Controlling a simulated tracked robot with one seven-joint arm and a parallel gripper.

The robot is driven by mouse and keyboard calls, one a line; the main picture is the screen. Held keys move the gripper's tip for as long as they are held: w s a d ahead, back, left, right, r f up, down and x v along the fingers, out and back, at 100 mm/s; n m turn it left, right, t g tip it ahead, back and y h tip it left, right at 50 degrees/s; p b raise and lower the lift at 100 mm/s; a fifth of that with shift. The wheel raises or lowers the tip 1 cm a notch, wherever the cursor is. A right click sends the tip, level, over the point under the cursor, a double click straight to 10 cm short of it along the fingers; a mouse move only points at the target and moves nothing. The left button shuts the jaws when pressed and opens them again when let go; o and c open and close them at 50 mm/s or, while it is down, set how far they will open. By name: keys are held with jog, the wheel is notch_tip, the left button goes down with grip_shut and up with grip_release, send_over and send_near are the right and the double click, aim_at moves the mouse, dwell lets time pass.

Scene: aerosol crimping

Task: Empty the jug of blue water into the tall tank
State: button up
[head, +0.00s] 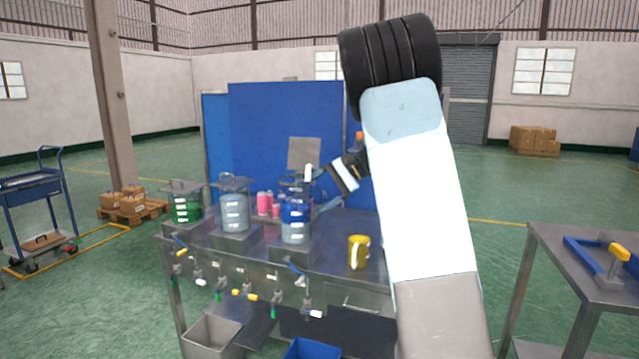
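Three clear, banded vessels stand on the steel bench: one with green contents (186,208) at the left, a pale one (234,212) in the middle, and one with a deep blue upper part (295,218) at the right. I cannot tell for sure which is the tall tank, nor whether the blue belongs to a jug or to the vessel itself. My gripper (312,174) is small and partly hidden at the end of my dark wrist, just above and right of the blue vessel. Its fingers and any hold are unclear.
A yellow mug (358,252) stands on the bench (335,228) to the right. Pink cans (265,203) stand behind the vessels. Valves and taps hang along the bench front. Another steel table (560,255) is at the right. My arm covers the right-centre view.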

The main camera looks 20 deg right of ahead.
jog(key=f+m, duration=0.1)
jog(key=f+t, duration=0.1)
jog(key=f, duration=0.1)
jog(key=f+m+t, duration=0.1)
jog(key=f, duration=0.1)
jog(key=shift+w+a+m+h, duration=0.25)
jog(key=shift+w+m+h, duration=0.05)
jog(key=shift+h, duration=0.1)
notch_tip(320, 180, down, 29)
jog(key=m+t+h, duration=0.7)
jog(key=m+h, duration=0.3)
jog(key=m, duration=0.3)
jog(key=shift+w+d, duration=0.15)
jog(key=shift+d, duration=0.1)
